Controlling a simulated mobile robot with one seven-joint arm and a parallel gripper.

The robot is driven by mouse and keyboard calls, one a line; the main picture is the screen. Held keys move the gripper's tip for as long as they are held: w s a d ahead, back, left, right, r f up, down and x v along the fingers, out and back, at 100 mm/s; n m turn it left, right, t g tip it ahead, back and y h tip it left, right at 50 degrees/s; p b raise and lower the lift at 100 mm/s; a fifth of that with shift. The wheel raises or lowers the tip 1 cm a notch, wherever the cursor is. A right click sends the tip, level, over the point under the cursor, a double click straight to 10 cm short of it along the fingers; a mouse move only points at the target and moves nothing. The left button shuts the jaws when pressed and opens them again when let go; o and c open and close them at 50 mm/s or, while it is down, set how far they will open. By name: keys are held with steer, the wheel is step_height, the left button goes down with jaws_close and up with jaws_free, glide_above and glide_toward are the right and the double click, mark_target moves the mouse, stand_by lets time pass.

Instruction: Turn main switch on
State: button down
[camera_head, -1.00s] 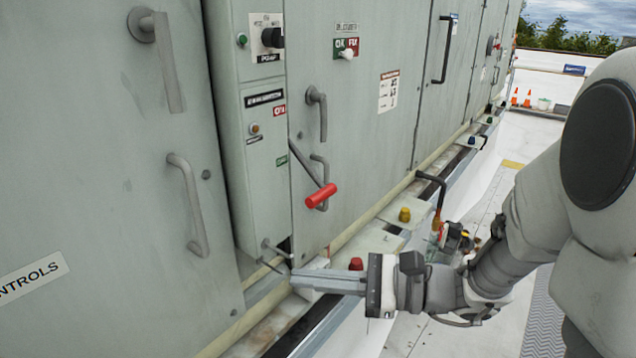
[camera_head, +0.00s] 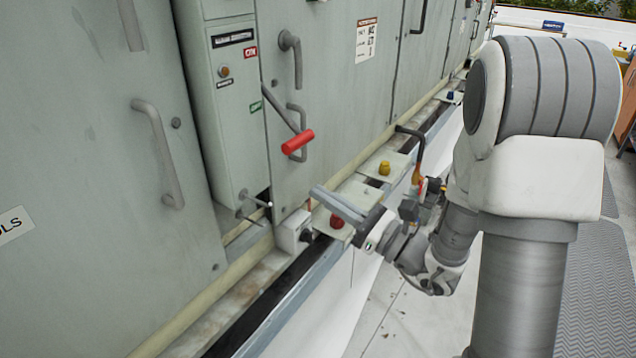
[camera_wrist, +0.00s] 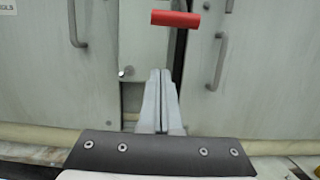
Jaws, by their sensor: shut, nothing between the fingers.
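A lever with a red cylindrical grip (camera_head: 297,141) sticks out from the edge of the narrow grey panel (camera_head: 222,125), slanting down to the right. It is the likely main switch, though I cannot read a name on it. A red label (camera_head: 251,53) is above its base and a green label (camera_head: 256,107) beside it. My gripper (camera_head: 322,195) is shut and empty, below and to the right of the red grip, apart from it. In the wrist view the red grip (camera_wrist: 175,19) is beyond and above my shut fingertips (camera_wrist: 159,72).
Fixed door handles (camera_head: 158,150) stick out of the cabinet doors. A small metal handle (camera_head: 252,204) is low on the narrow panel. A red knob (camera_head: 337,221) and a yellow knob (camera_head: 384,168) sit on the ledge by my gripper. Open floor lies right.

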steer(key=x, duration=0.9)
steer(key=shift+s+d+r, duration=0.3)
steer(key=shift+d+r, duration=0.05)
steer(key=shift+r, duration=0.2)
steer(key=shift+s+d+r, duration=0.3)
steer(key=shift+d+r, duration=0.1)
steer(key=shift+r, duration=0.15)
steer(key=shift+s+d+r, duration=0.3)
steer(key=shift+d+r, duration=0.05)
steer(key=shift+r, duration=0.2)
steer(key=shift+p, duration=0.35)
steer(key=shift+s+d+r+p, duration=0.2)
steer(key=shift+r+p, duration=0.2)
steer(key=shift+p, duration=0.35)
